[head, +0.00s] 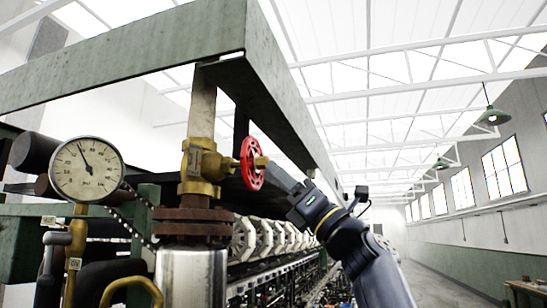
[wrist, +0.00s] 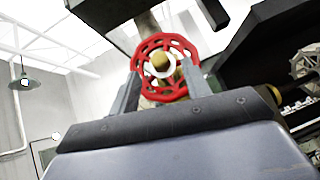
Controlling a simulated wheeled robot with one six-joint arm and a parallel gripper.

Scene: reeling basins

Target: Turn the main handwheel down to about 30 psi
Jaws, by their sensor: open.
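The red main handwheel (head: 250,163) sits on a brass valve (head: 199,168) atop a rusty-flanged pipe. In the wrist view the handwheel (wrist: 148,48) shows its spokes and brass hub straight ahead. My gripper (head: 280,176) is close on the right of the wheel. In the wrist view my gripper (wrist: 161,88) is open, one finger on each side of the wheel's lower part; whether either finger touches the rim I cannot tell.
Brass pipes (head: 73,262) and a chain stand at the left. A row of reeling machinery (head: 262,240) runs back below. The aisle at the right is open.

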